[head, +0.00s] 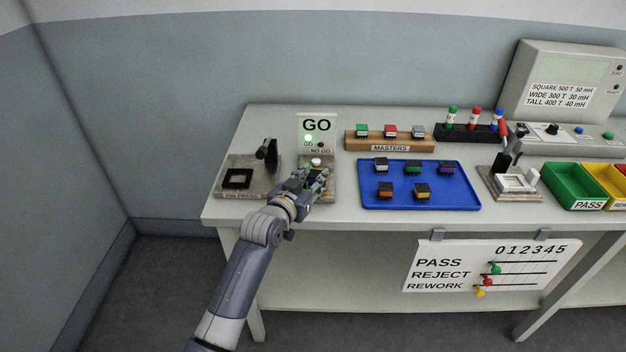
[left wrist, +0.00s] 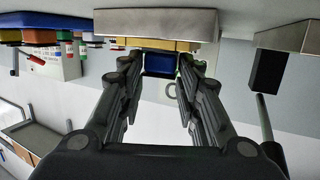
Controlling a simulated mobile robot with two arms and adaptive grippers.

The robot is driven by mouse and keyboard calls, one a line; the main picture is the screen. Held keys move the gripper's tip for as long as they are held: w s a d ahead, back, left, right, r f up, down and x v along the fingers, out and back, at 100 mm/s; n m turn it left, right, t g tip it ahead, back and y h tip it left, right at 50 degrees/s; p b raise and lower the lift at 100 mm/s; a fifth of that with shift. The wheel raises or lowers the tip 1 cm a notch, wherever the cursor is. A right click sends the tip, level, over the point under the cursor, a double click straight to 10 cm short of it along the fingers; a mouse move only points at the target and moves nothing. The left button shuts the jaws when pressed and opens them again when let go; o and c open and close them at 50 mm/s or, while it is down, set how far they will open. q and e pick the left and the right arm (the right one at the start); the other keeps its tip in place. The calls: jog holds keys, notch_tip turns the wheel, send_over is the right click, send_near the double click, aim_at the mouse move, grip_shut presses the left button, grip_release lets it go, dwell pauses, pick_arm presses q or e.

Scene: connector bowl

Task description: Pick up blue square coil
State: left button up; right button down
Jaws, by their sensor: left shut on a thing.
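A blue block, the blue square coil (left wrist: 159,63), sits between the fingertips of my left gripper in the left wrist view, with yellow-orange parts beside it. My left gripper (head: 318,180) is shut on it. In the head view the gripper is at the small wooden-based GO / NO GO gauge (head: 316,126), and its fingers hide the coil there. I cannot tell whether the coil touches the gauge's base. My right gripper is not in view.
A blue tray (head: 450,205) with several coils lies to the right, below the MASTERS rack (head: 360,146). A white-framed fixture (head: 491,190) and the green PASS bin (head: 566,191) stand farther right. The GO lamp is lit green.

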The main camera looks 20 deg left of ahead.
pick_arm(q)
jog(key=shift+r, duration=0.55)
notch_tip(320, 180, up, 3)
jog(key=shift+f, duration=0.1)
grip_shut()
jog(key=s+d, duration=0.2)
jog(key=s, duration=0.5)
jog(key=s+d+r+b, duration=0.1)
jog(key=s+d, duration=0.1)
jog(key=s, duration=0.6)
jog(key=shift+s+d, duration=0.15)
jog(key=shift+d, duration=0.15)
